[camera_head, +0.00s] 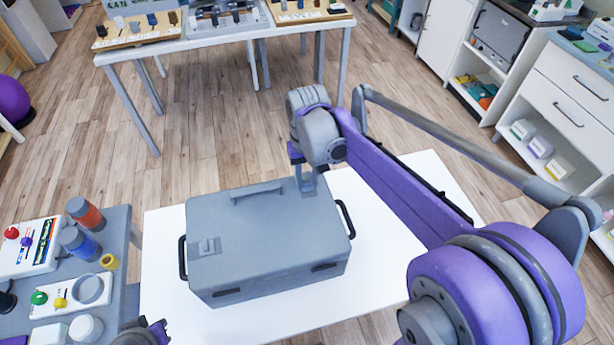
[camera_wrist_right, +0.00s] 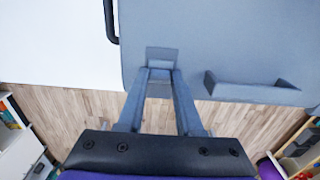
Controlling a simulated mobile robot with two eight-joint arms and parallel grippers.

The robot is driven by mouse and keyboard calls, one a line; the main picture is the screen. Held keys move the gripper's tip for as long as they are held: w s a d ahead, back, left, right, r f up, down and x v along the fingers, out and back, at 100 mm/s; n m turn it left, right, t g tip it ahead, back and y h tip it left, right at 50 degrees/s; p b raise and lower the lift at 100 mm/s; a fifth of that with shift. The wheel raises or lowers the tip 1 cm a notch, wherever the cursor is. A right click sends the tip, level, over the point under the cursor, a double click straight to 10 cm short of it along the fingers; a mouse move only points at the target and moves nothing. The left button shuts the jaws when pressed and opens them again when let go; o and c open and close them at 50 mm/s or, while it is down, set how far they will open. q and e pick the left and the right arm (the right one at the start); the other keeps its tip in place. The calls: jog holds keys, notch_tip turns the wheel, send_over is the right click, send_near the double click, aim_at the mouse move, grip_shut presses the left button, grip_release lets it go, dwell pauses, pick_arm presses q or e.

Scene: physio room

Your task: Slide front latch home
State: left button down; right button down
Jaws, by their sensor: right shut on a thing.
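A grey case (camera_head: 270,245) lies closed on a white table. A small latch (camera_head: 207,246) sits on its lid at the left. Another latch (camera_wrist_right: 162,54) sits at the lid's far edge, on the right in the head view. My right gripper (camera_head: 307,184) reaches down to that far latch. In the wrist view its two fingers (camera_wrist_right: 160,76) close together on the latch's grey piece, partly hiding it. A dark and purple part of mine (camera_head: 147,335) shows at the bottom edge of the head view; its jaws cannot be made out.
A lid handle (camera_head: 258,193) and side handles (camera_head: 346,218) stick out from the case. A side table (camera_head: 118,238) at the left holds bottles and small parts. White table (camera_head: 385,225) is bare right of the case, under my right arm. Another table (camera_head: 225,31) stands behind.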

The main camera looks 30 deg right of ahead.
aim_at(304, 179)
jog(key=shift+w+d, duration=0.2)
jog(key=shift+w, duration=0.5)
jog(key=shift+w+d, duration=0.15)
jog(key=shift+w, duration=0.55)
jog(key=c, duration=0.6)
grip_release()
jog(key=shift+o, duration=0.2)
notch_tip(304, 179, up, 11)
jog(key=shift+p, duration=0.3)
jog(key=shift+s+f, duration=0.15)
jog(key=shift+f, duration=0.05)
